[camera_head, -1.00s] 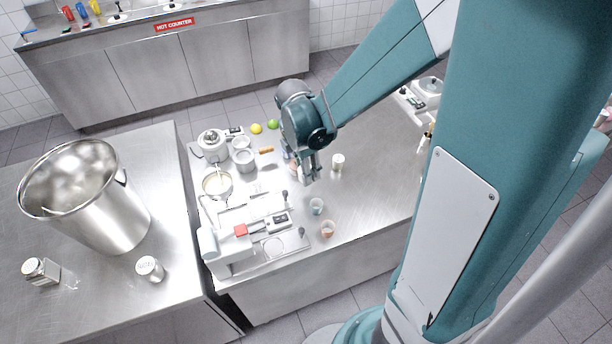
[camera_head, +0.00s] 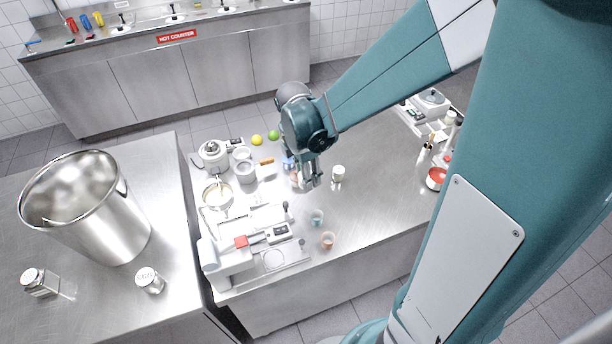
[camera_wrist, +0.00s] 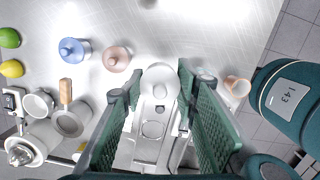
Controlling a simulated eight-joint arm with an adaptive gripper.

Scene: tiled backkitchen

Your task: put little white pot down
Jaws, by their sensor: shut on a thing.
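The little white pot (camera_wrist: 160,80) shows in the wrist view as a pale round shape between the fingertips of my gripper (camera_wrist: 159,85). My gripper is shut on it. In the head view my gripper (camera_head: 310,183) is over the middle of the steel counter, and the fingers largely hide the pot there. I cannot tell whether the pot's base touches the counter. A pink pot (camera_wrist: 117,58) and a blue pot (camera_wrist: 72,50) stand to its left in the wrist view.
A pale jar (camera_head: 338,172) stands just right of my gripper. A blue cup (camera_head: 317,217) and an orange cup (camera_head: 328,240) stand nearer the front edge. A slicer-like machine (camera_head: 230,262) is at front left.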

